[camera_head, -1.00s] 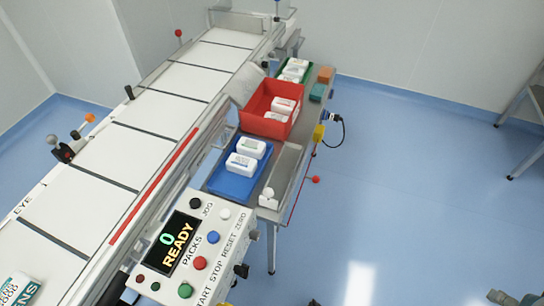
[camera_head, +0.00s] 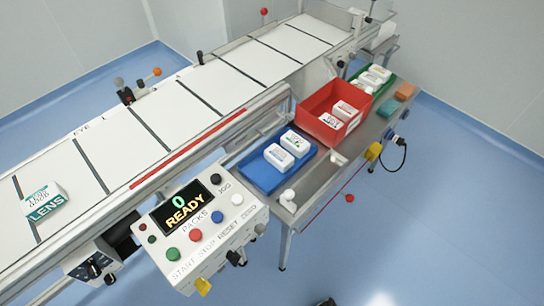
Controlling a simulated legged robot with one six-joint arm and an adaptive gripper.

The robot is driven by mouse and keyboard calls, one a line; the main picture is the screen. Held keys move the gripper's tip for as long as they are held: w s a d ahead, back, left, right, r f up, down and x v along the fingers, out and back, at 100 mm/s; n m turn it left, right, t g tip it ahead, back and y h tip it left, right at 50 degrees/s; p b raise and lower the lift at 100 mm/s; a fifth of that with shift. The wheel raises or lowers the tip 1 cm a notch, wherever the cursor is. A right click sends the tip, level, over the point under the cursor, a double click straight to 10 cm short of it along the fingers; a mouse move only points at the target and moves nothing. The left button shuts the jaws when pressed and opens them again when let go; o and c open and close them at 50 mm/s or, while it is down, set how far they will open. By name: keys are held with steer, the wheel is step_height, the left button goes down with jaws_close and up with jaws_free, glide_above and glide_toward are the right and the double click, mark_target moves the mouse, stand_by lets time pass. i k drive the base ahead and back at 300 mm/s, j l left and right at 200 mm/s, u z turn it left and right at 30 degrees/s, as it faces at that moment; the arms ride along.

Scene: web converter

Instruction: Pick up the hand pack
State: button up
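Several white packs are in view, and their small labels do not let me tell which is the hand pack. Two white packs, one nearer (camera_head: 278,156) and one farther (camera_head: 295,143), lie side by side on a blue tray (camera_head: 261,176). More white packs (camera_head: 346,111) lie in a red bin (camera_head: 318,99), and others (camera_head: 376,73) lie on a green tray (camera_head: 386,87) farther back. A white and teal pack marked LENS (camera_head: 43,204) sits alone on the white conveyor belt at the left. My gripper is not clearly in view.
The conveyor (camera_head: 195,92) runs diagonally from lower left to upper right. A control box (camera_head: 201,226) with buttons and a screen reading 0 READY stands in front. The side table (camera_head: 312,178) holds the trays and a white piece (camera_head: 287,196). Blue floor on the right is clear.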

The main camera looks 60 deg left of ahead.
mark_target(282, 161)
steer(key=i+u, duration=0.15)
steer(key=u, duration=0.3)
steer(key=i+u, duration=0.2)
steer(key=u, duration=0.3)
steer(key=i+u, duration=0.15)
steer(key=u, duration=0.3)
steer(key=i+u, duration=0.15)
steer(key=u, duration=0.25)
steer(key=i+u, duration=0.15)
steer(key=u, duration=0.25)
steer(key=i+l+u, duration=0.15)
steer(key=u, duration=0.2)
steer(key=i+l+u, duration=0.15)
steer(key=u, duration=0.25)
steer(key=i+l+u, duration=0.4)
steer(key=u, duration=0.15)
steer(key=l, duration=0.1)
